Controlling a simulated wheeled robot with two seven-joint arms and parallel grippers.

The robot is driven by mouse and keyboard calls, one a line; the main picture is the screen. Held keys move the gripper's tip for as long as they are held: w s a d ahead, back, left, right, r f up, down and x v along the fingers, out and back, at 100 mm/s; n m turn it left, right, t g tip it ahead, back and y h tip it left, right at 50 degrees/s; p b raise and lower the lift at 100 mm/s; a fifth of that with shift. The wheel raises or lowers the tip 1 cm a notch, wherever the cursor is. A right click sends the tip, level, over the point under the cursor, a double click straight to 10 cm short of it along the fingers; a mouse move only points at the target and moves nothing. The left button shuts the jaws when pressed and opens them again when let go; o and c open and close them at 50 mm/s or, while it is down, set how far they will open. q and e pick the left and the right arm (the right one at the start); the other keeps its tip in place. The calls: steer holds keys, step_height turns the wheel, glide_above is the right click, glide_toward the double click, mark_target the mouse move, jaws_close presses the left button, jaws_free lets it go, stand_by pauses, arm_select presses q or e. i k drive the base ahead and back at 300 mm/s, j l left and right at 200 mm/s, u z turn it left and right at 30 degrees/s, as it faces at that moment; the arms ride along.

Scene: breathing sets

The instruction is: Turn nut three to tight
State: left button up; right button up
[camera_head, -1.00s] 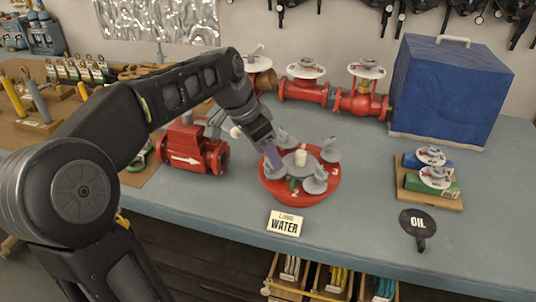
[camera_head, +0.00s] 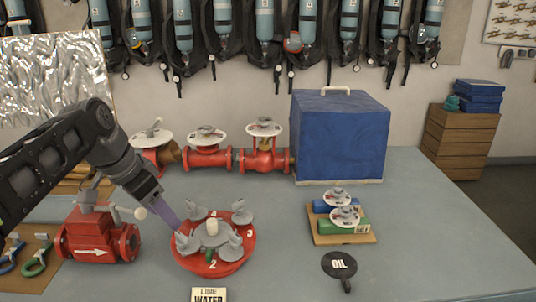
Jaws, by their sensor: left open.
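A round red flange (camera_head: 182,262) lies on the bench, with white numbers 2, 3 and 4 readable and several grey wing nuts around a grey hub with a white centre (camera_head: 212,227). The number 3 is at the right, between an upper-right wing nut (camera_head: 241,211) and a lower-right wing nut (camera_head: 232,247); I cannot tell for certain which is nut three. My left gripper (camera_head: 171,222) is open, with a purple-grey finger reaching down beside the left wing nut (camera_head: 187,242). Contact is not clear. My right gripper is not in view.
A red valve (camera_head: 95,238) with a white arrow stands left of the flange. Red valves with white tags (camera_head: 207,155) line the back, beside a blue box (camera_head: 340,135).

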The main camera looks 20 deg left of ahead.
mark_target(240, 217)
steer(key=k, duration=1)
